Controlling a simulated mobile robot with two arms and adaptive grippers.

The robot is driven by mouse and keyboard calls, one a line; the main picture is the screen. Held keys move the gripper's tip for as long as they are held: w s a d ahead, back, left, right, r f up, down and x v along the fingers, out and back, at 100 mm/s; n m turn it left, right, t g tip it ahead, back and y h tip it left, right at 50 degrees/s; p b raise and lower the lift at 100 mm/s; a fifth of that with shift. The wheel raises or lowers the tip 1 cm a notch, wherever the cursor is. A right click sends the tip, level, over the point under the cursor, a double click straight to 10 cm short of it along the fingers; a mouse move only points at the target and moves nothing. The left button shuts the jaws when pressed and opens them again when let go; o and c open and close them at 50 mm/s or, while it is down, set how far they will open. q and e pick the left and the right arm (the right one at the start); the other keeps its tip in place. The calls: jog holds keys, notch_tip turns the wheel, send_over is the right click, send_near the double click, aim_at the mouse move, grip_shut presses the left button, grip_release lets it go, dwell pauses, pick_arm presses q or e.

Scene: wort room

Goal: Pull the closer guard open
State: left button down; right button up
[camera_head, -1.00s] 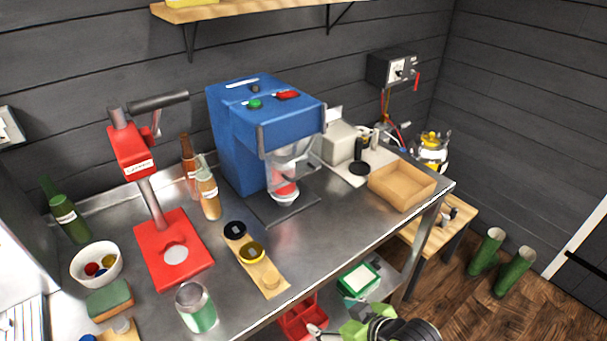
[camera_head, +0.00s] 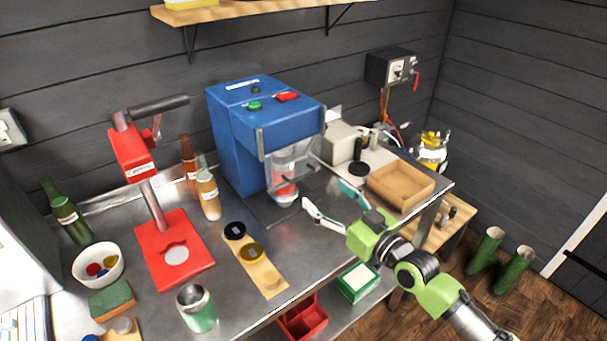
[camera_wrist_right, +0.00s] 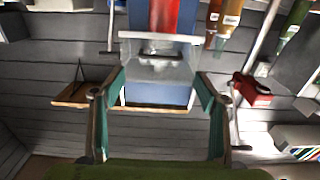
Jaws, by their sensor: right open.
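The blue closer (camera_head: 238,160) stands on the steel bench against the wall. Its clear guard (camera_head: 291,160) hangs on the front, below the blue head, and looks down. A thin bar crosses the guard's lower part, and a red and white piece (camera_head: 284,193) shows behind it. My right gripper (camera_head: 325,196) is open and empty in front of the guard, to its lower right, with its fingers pointing at it. In the right wrist view the guard (camera_wrist_right: 160,68) shows between the spread fingers (camera_wrist_right: 157,90), apart from them. My left gripper is out of view.
A red lever press (camera_head: 170,250), bottles (camera_head: 207,190) and a wooden strip with discs (camera_head: 262,270) stand left of the closer. A wooden tray (camera_head: 401,187) lies to the right, close to my right gripper. Bare bench lies in front of the closer.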

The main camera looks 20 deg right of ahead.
aim_at(303, 177)
jog(key=p+x, duration=0.1)
jog(key=x, duration=0.8)
jog(key=shift+w+a+f, duration=0.1)
jog(key=shift+w+a, duration=0.05)
jog(key=shift+w, duration=0.2)
